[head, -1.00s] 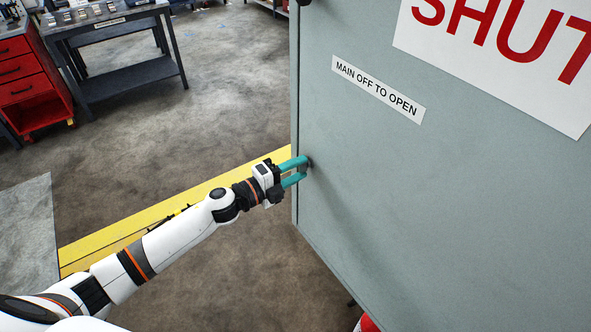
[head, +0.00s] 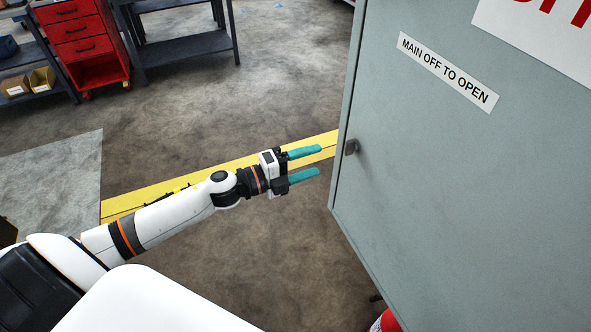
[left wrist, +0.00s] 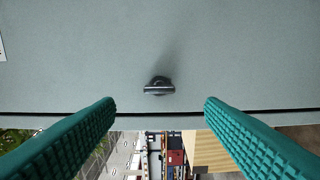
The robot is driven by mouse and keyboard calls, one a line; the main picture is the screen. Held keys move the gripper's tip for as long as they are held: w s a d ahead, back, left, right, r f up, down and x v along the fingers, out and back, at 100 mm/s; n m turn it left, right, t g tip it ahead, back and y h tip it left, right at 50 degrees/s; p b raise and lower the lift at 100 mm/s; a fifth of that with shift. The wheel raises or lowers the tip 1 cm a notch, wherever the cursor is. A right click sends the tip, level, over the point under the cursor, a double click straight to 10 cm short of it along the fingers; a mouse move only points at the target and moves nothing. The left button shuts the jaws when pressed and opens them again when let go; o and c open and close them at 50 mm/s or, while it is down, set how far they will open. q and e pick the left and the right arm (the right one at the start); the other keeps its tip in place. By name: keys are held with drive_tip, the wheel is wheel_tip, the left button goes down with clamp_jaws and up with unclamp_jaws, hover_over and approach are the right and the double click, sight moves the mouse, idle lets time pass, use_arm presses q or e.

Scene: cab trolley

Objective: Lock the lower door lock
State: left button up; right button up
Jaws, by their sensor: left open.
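The lower door lock (head: 351,147) is a small dark knob near the left edge of the grey cabinet door (head: 440,170). In the left wrist view the lock (left wrist: 159,86) shows a dark bar lying across the picture, roughly parallel to the door edge. My left gripper (head: 320,162) is open and empty, with teal fingers pointing at the door, a short gap to the left of the lock. In the left wrist view the lock lies between and beyond the two fingertips (left wrist: 159,103). My right gripper is not in view.
A label reading "MAIN OFF TO OPEN" (head: 447,72) is on the door above the lock. A yellow floor stripe (head: 150,203) runs below my arm. A red drawer cabinet (head: 85,45) and a dark bench (head: 185,55) stand far back. The floor between is clear.

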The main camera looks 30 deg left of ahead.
use_arm(q)
drive_tip(key=shift+v, duration=1.7)
drive_tip(key=a+f+n+y, duration=0.3)
drive_tip(key=a+f+n, duration=0.15)
drive_tip(key=f, duration=0.45)
drive_tip(key=a+f+n+y, duration=0.4)
drive_tip(key=f+n, duration=0.1)
drive_tip(key=f, duration=0.4)
drive_tip(key=s+a+f+n+g+y, duration=0.1)
drive_tip(key=s+f+n+g+y, duration=0.2)
drive_tip(key=f, duration=0.5)
drive_tip(key=s+a+f+n, duration=0.1)
drive_tip(key=s+f+n, duration=0.3)
drive_tip(key=f, duration=0.5)
drive_tip(key=s+d+f+n+g+y, duration=0.1)
drive_tip(key=s+f+n+g, duration=0.1)
drive_tip(key=s+f, duration=0.45)
drive_tip(key=s+d+f+n+g, duration=0.1)
drive_tip(key=s+d+f+g, duration=0.15)
drive_tip(key=s+f, duration=0.45)
drive_tip(key=s+d+f+n+g, duration=0.2)
drive_tip(key=s+d+f, duration=0.1)
drive_tip(key=s, duration=0.7)
drive_tip(key=s+d+f+n+g, duration=0.2)
drive_tip(key=s+d+f+g, duration=0.1)
drive_tip(key=s, duration=0.7)
drive_tip(key=shift+d+f+g, duration=0.35)
drive_tip(key=shift+d+f, duration=0.1)
drive_tip(key=shift+d, duration=0.55)
